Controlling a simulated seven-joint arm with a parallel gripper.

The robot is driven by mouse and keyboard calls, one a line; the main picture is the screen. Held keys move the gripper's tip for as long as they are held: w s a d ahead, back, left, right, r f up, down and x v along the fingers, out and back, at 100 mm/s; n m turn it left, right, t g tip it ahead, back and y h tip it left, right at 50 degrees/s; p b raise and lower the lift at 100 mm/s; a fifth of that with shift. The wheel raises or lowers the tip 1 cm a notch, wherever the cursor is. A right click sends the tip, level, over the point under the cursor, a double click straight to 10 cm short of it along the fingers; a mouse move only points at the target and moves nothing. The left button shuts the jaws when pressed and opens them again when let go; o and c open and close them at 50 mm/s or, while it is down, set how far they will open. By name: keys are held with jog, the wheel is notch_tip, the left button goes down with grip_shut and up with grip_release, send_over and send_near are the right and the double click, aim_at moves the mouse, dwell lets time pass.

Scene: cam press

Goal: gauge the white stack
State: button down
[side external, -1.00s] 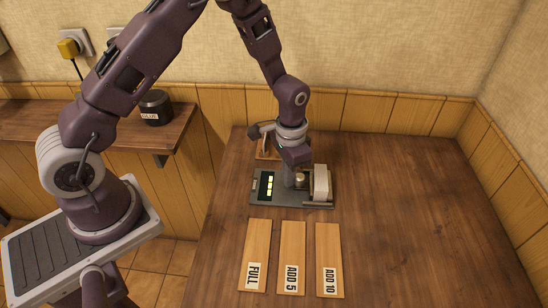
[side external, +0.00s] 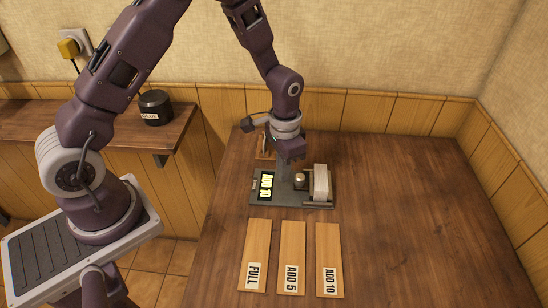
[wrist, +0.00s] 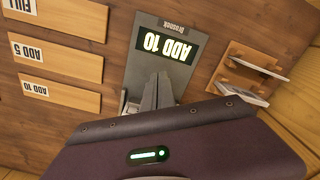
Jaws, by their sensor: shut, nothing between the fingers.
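The grey gauge press (side external: 290,203) stands on the table, and its lit display (side external: 265,186) reads ADD 10. The display also shows upside down in the wrist view (wrist: 165,45). The white stack (side external: 320,182) stands upright at the right end of the press. A round metal knob (side external: 300,180) sits just left of the stack. My gripper (side external: 293,163) is above the press, behind the knob and apart from it. In the wrist view my gripper's fingers (wrist: 158,92) are together and empty; they and my wrist hide part of the press.
Three wooden boards lie in front of the press: FULL (side external: 256,245), ADD 5 (side external: 292,248) and ADD 10 (side external: 328,250). A wooden rack (wrist: 262,62) holding flat white pieces stands behind the press. A dark labelled jar (side external: 155,107) is on the left shelf. The table's right side is clear.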

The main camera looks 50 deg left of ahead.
notch_tip(320, 180, up, 6)
dwell(0.5)
